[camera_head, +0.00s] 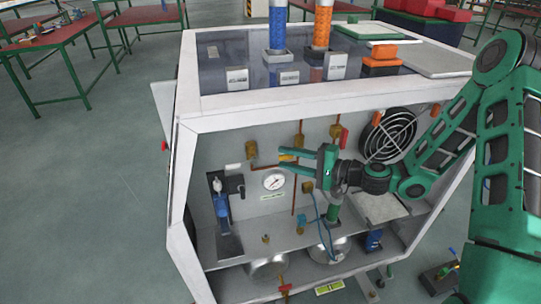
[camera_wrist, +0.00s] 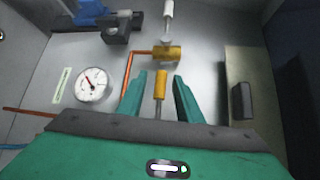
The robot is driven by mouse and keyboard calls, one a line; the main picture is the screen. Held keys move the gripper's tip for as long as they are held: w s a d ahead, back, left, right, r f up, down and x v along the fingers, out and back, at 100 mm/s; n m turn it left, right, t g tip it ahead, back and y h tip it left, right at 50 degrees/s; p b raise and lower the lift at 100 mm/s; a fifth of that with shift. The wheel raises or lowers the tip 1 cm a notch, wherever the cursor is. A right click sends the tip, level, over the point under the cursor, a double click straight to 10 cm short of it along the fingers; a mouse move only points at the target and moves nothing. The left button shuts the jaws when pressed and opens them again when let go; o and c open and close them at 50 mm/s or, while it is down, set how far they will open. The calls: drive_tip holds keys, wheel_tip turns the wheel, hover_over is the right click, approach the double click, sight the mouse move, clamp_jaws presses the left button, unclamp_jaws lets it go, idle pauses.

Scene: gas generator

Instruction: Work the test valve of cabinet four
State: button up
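My gripper (camera_head: 281,157) reaches into the open front of the white cabinet (camera_head: 290,102), pointing left. Its two green fingers are apart. In the wrist view a yellow, rod-like valve handle (camera_wrist: 160,84) lies between the open fingers (camera_wrist: 160,80), with a gap on each side. Behind it is a brass fitting (camera_wrist: 167,53) with a copper pipe on its left. In the head view a yellow piece (camera_head: 287,156) shows between the fingers. No legible label shows which valve is the test valve or which cabinet this is.
A round gauge (camera_head: 273,182) is on the back panel; it also shows in the wrist view (camera_wrist: 92,85). A fan grille (camera_head: 388,134) is behind my arm. A blue device (camera_head: 221,207) is at the left. Metal pots (camera_head: 267,267) stand below the shelf.

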drive_tip(key=shift+x, duration=2.65)
drive_tip(key=shift+c, duration=0.4)
